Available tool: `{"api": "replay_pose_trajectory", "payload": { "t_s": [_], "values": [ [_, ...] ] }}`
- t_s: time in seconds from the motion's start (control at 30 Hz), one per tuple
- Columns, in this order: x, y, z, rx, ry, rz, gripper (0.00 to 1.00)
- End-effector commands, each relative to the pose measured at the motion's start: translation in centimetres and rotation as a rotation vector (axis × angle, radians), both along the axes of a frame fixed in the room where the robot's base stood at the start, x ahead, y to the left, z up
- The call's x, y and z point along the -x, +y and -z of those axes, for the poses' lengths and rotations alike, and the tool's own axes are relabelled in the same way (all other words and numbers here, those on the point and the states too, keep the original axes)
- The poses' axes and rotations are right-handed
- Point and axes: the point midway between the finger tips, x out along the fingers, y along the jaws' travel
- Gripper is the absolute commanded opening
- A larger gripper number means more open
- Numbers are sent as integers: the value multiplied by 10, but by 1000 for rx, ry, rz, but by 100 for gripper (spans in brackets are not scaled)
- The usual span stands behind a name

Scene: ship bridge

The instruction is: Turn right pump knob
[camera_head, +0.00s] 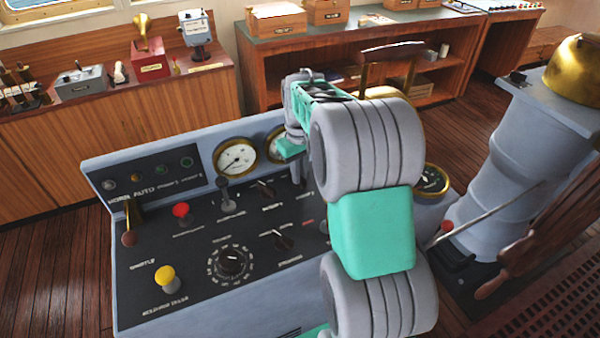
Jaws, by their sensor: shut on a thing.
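The dark sloped control panel (205,250) fills the lower middle of the view. My gripper (294,165) reaches down to its upper part from the left side of my arm. It is shut on a small knob there, which the jaws mostly hide; by its place this looks like the right pump knob. Another dark knob (263,188) sits just left of it with a small label below. The labels are too small to read surely. My arm's grey and teal links cover the right part of the panel.
Lower on the panel are a round dial knob (231,264), a yellow button (166,278), a red button (181,211) and a dark selector knob (284,240). A brass gauge (236,158) stands behind. A grey pedestal (520,160) with a lever is at right.

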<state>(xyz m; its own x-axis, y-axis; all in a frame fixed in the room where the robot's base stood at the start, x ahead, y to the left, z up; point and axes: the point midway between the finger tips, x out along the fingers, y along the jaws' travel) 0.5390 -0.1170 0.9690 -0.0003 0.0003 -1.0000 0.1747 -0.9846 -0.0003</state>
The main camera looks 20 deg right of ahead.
Motion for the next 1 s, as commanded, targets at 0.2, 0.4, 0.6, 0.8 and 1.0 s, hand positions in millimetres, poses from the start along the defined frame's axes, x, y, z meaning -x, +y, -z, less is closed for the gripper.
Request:
{"api": "replay_pose_trajectory", "payload": {
  "t_s": [0.2,0.4,0.6,0.8,1.0],
  "values": [
    [0,1,-1,0,-1,205,0],
    [0,2,-1,0,-1,388,0],
    [-1,3,-1,0,-1,541,0],
    [-1,3,-1,0,-2,647,0],
    [-1,3,-1,0,-2,703,0]
  ]
}}
